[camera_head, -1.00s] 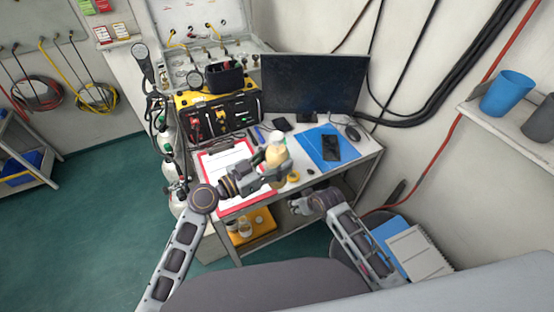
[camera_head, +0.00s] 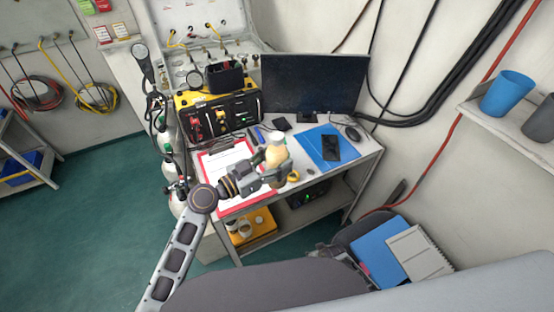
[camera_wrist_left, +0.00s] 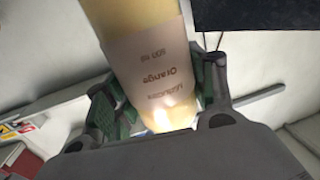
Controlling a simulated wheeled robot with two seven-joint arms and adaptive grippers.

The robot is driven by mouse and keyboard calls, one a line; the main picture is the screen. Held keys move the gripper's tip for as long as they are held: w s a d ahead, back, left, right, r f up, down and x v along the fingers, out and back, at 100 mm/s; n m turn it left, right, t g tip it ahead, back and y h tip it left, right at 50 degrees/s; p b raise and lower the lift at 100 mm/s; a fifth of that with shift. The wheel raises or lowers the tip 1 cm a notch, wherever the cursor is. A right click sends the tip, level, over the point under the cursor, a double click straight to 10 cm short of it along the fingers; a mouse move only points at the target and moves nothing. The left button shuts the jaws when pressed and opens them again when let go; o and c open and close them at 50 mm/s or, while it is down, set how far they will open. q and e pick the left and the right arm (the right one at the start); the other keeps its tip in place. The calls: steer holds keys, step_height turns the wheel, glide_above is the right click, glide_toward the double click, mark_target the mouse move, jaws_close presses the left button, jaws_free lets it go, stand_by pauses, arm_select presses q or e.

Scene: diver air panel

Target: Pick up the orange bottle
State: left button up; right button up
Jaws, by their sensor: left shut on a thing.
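The orange bottle (camera_head: 276,157) has a pale orange body and a whitish top. It is upright in the head view, over the front middle of the desk. My left gripper (camera_head: 270,172) is shut around its lower part. In the left wrist view the bottle (camera_wrist_left: 150,60) stands between the two green-padded fingers of the left gripper (camera_wrist_left: 158,100), and its label reads "Orange". Whether its base touches the desk is hidden by the gripper.
The desk holds a red clipboard (camera_head: 215,158), a blue folder (camera_head: 318,140) with a black phone (camera_head: 331,148), a mouse (camera_head: 352,133) and a yellow tape roll (camera_head: 293,176). A monitor (camera_head: 312,82) and a yellow-black air panel (camera_head: 220,112) stand behind. Gas cylinders stand left.

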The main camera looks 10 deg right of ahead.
steer(key=s+d+f+g, duration=0.1)
steer(key=s+f, duration=0.4)
steer(key=s, duration=0.4)
steer(key=s+d+f+g, duration=0.1)
steer(key=s+f, duration=0.4)
steer(key=s, duration=0.5)
steer(key=s+d+f, duration=0.1)
steer(key=s+f, duration=0.4)
steer(key=s, duration=0.4)
steer(key=shift+s+d+g+h, duration=0.2)
steer(key=shift+s+g+h, duration=0.2)
steer(key=shift+f, duration=0.1)
